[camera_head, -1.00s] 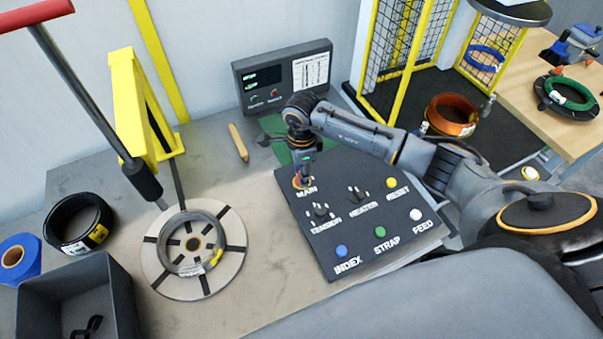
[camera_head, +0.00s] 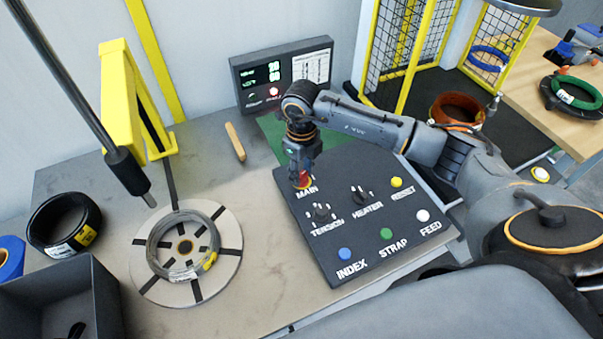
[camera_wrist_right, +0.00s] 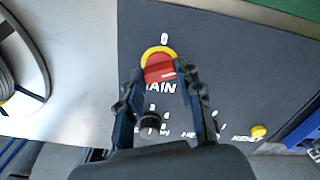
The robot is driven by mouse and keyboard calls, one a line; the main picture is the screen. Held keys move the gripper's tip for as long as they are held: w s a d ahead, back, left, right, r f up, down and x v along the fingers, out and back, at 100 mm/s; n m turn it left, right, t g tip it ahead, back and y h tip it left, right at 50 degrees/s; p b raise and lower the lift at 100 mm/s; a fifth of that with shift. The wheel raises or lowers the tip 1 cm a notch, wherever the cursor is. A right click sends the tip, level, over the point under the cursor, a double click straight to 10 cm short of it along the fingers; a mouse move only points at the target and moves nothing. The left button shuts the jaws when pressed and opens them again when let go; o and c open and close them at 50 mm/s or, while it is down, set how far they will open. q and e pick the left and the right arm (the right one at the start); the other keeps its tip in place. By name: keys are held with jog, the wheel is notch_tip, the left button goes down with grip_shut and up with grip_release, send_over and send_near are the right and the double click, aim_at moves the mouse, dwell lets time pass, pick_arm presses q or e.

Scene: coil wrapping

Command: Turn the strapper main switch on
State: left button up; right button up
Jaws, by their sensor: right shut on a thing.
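The strapper main switch is a red knob with a yellow ring (camera_wrist_right: 158,66) above the MAIN label on the dark control panel (camera_head: 330,262). In the right wrist view a "0" mark stands beyond the ring, and the knob's white line points toward the right. My right gripper (camera_head: 302,181) reaches down onto the switch, its fingers on both sides of the red knob, shut on it. In the head view the gripper mostly hides the knob. The display box (camera_head: 285,75) behind shows bright green digits and a lit red lamp. My left gripper is not in view.
The panel also carries the TENSION (camera_head: 321,213) and HEATER (camera_head: 361,195) knobs and several coloured buttons. A wire coil (camera_head: 157,255) lies on a round turntable at left. A black coil (camera_head: 62,222) and a grey bin (camera_head: 70,290) stand further left.

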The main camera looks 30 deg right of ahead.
aim_at(302, 175)
jog(key=m+b, duration=0.1)
jog(key=m, duration=0.4)
dwell(0.8)
jog(key=o, duration=1.1)
jog(key=shift+o, duration=0.2)
notch_tip(302, 175, up, 12)
